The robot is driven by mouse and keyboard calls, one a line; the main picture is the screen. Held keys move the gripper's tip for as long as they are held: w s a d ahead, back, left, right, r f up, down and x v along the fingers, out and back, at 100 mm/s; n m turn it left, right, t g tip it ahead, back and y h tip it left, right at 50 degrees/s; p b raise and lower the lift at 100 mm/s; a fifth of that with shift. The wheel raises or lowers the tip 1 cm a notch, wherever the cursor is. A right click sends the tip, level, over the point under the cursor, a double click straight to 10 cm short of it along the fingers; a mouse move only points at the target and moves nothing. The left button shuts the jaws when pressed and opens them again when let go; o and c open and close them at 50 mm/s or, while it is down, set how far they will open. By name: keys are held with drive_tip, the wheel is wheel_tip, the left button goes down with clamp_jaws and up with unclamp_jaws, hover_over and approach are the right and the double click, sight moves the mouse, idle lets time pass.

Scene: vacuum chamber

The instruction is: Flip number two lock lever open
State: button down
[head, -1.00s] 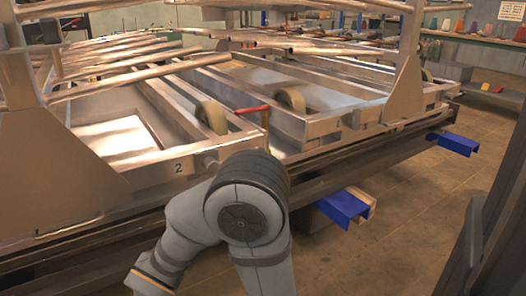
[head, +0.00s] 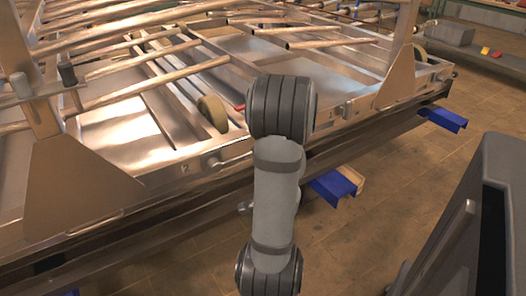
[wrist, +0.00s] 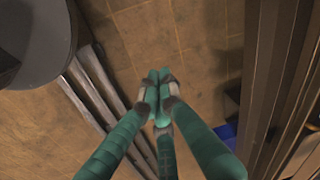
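The number 2 label (head: 185,168) is on the front edge of the metal frame in the head view. A small silver lever (head: 230,160) lies along that edge just right of the label, partly beside my arm. My gripper (wrist: 158,90) shows in the wrist view with its green fingers drawn together at the tips and nothing seen between them. It points toward the tiled floor, apart from the frame. In the head view my gripper is not seen; my grey arm stands in front of the frame, right of the lever.
A tan wheel (head: 212,113) and a red-ended bar (head: 239,107) sit inside the frame. Metal tubes (head: 150,92) lie across it. A blue bracket (head: 333,187) juts out below the front beam. Open floor (head: 400,190) lies to the right.

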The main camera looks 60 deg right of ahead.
drive_tip(key=s+a+r+m+t+p, duration=0.1)
drive_tip(key=s+r+m+t+p, duration=0.3)
drive_tip(key=s+m, duration=0.85)
drive_tip(key=w+d+r+m+t+h, duration=0.3)
drive_tip(key=w+d+r+m+t, duration=0.3)
drive_tip(key=w+r+m, duration=0.6)
drive_tip(key=shift+w, duration=0.35)
